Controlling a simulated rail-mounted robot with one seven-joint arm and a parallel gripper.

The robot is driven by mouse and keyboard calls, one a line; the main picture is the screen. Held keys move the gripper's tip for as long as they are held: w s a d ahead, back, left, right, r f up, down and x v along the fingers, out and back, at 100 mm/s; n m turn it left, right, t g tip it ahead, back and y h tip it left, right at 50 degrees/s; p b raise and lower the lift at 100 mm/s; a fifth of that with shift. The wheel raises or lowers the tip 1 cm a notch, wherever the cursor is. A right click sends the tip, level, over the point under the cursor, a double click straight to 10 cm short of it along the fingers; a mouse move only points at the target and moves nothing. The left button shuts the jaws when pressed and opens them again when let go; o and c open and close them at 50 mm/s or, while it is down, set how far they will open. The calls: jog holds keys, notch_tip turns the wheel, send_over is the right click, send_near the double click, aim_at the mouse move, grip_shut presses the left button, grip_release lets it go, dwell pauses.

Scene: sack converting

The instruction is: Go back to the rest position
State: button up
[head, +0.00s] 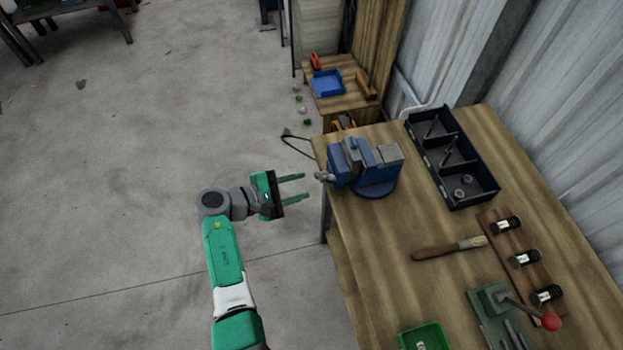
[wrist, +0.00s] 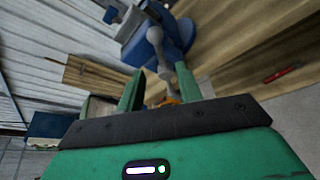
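My gripper (head: 293,188) is at the end of my green arm, over the concrete floor just left of the wooden workbench. Its two green fingers are spread apart and point right, toward the bench edge. Nothing is between them in the head view. In the wrist view my gripper (wrist: 158,92) also shows its fingers apart. The blue vise (head: 362,166) stands on the bench corner just right of the fingertips; its handle end is close to them, and I cannot tell the exact gap. The vise (wrist: 146,45) shows beyond the fingers in the wrist view.
The workbench (head: 390,235) carries a black divided tray (head: 455,190), a brush (head: 448,248), a wooden rack (head: 500,228) with dark cylinders, a green press with a red knob (head: 551,322) and a green bin (head: 424,338). A blue tray (head: 327,83) sits on a lower table. Floor (head: 110,190) at left is clear.

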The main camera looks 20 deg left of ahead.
jog(key=shift+s+a+r, duration=0.1)
jog(key=shift+s+a, duration=0.2)
dwell(0.4)
